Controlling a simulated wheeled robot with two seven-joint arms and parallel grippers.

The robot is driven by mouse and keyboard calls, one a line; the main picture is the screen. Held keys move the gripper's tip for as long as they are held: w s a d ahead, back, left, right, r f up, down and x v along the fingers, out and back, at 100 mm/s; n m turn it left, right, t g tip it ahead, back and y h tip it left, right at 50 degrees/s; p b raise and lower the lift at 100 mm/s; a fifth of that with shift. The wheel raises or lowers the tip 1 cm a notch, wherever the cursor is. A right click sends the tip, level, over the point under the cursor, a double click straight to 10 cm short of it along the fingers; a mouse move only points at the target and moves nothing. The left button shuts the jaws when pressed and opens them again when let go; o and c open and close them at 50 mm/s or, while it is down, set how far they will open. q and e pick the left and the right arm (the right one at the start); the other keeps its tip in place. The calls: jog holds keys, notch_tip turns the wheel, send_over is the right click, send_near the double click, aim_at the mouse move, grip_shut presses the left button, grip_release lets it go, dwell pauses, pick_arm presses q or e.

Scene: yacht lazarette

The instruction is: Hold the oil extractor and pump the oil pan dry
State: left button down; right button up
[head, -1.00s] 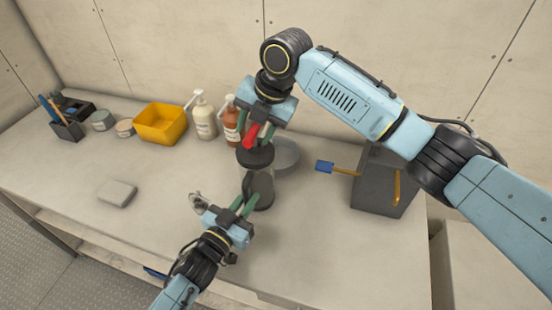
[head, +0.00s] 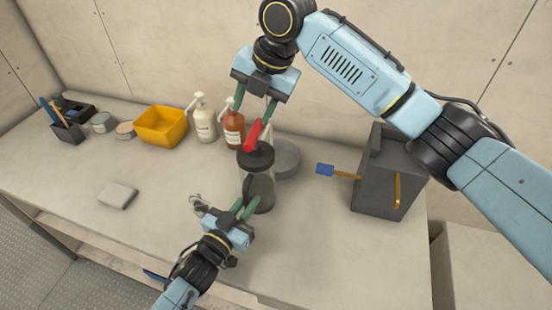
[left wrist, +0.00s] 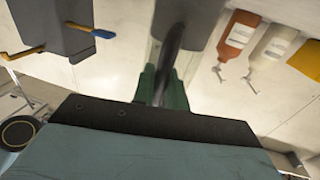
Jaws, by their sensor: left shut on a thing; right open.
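The oil extractor (head: 262,190) is a grey cylinder with a dark lid and a red pump handle (head: 253,137), upright on the bench. My left gripper (head: 246,206) is shut on its dark side grip, which also shows in the left wrist view (left wrist: 170,60). My right gripper (head: 256,116) is open above the extractor, its fingers spread to either side of the red handle's upper end. I cannot tell whether they touch it. The oil pan (head: 286,158) is a round grey pan just behind the extractor, partly hidden by it. Its contents cannot be made out.
Two pump bottles (head: 205,126) and a yellow bin (head: 161,126) stand behind left. A grey cloth (head: 118,195) lies at left. The bench's front middle is clear.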

pick_arm(q)
jog(key=c, duration=1.3)
grip_release()
